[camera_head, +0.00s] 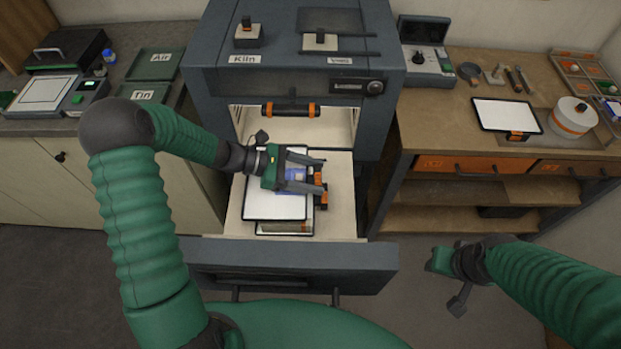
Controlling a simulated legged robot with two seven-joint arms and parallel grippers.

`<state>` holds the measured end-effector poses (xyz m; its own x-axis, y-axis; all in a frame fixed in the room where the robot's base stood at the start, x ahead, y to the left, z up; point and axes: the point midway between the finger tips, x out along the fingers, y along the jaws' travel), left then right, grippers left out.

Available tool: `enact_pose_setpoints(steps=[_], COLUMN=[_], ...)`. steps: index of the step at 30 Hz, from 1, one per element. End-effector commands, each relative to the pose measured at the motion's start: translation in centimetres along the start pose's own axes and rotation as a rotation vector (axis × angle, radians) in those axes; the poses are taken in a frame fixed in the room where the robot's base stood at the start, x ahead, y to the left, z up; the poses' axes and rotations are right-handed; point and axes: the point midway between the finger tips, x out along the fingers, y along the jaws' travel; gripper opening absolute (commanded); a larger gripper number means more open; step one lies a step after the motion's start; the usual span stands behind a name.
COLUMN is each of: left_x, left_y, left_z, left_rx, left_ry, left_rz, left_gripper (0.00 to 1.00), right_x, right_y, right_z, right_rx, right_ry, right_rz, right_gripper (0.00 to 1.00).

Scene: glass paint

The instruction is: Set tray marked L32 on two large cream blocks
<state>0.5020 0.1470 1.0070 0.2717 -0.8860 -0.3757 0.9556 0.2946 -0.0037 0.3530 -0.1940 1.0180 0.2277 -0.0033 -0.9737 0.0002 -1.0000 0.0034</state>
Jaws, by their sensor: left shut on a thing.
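A white tray with a dark rim (275,207) lies in the pulled-out kiln drawer (345,222). A blue patch shows on it beneath my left gripper. It has an orange and black grip on its right side. My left gripper (321,174) reaches over it from the left and is shut on that grip. A second tray-like panel (285,228) shows just below its near edge. I can read no L32 mark, and no cream blocks can be made out. My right gripper (452,276) is empty, low at the right over the floor; its jaw opening is unclear.
The kiln (300,85) stands open behind the drawer, with an orange-ended bar (290,110) at its mouth. Another white tray (507,115) lies on the right wooden bench (440,125), near a round white pot (573,118). The left counter holds green trays (153,65).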

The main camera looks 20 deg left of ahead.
Motion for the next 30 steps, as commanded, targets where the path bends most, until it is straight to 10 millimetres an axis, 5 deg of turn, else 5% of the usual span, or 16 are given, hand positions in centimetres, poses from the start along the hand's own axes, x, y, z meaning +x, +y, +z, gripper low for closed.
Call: enact_pose_setpoints(steps=[4, 26, 27, 30], left_x=[0.9, 1.3, 1.3, 1.3], left_y=[0.0, 0.0, 0.0, 0.0], left_z=[-1.8, -3.0, -3.1, -3.1], left_rx=[0.001, 0.001, 0.001, 0.001], left_ry=[-0.001, -0.001, 0.000, 0.000], left_rz=[0.000, 0.000, 0.000, 0.000], left_gripper=[0.00, 0.00, 0.66, 0.79], right_x=[-0.1, 0.5, 0.5, 0.5], right_y=[0.0, 0.0, 0.0, 0.0], right_z=[0.0, 0.1, 0.1, 0.1], right_rx=[0.000, 0.000, 0.000, 0.000], right_ry=[0.000, 0.000, 0.000, 0.000], right_rz=[0.000, 0.000, 0.000, 0.000], right_gripper=[0.40, 0.40, 0.40, 0.40])
